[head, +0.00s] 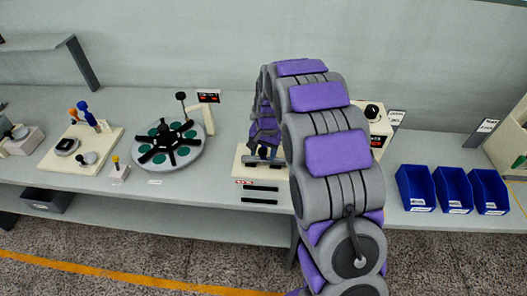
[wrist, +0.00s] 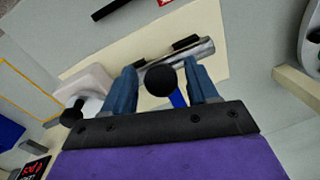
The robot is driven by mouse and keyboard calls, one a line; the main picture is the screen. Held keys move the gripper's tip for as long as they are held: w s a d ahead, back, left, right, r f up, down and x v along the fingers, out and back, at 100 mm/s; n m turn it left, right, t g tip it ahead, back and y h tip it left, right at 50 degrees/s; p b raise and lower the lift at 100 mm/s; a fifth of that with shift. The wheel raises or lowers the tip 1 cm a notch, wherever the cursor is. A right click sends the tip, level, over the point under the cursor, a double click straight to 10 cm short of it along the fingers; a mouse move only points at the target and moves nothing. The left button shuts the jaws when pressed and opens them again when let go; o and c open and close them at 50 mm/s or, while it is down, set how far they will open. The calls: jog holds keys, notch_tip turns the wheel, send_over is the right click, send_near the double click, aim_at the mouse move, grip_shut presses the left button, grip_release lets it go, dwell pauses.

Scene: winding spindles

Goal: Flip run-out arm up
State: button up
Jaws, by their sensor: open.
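My gripper (wrist: 162,72) is open, its two blue-grey fingers spread apart over a cream base plate. Between the fingers is a black ball knob (wrist: 161,81), with a finger on each side and no clear contact. A blue strip (wrist: 178,98), perhaps part of the run-out arm, shows just below the knob. A silver metal bar (wrist: 185,61) with dark pads lies on the cream plate (wrist: 125,48) beyond the fingertips. In the head view my gripper (head: 265,152) is low over the cream plate (head: 240,165); my arm hides much of that station.
A black knob on a white block (wrist: 75,110) stands left of my fingers. In the head view, a round disc with green pads (head: 190,155) and a cream board with blue and orange handles (head: 60,158) stand left. Blue bins (head: 415,190) stand right.

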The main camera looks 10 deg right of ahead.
jog(key=shift+c, duration=0.3)
jog(key=shift+a, duration=0.2)
jog(key=c, duration=0.5)
grip_shut()
jog(key=shift+r, duration=0.1)
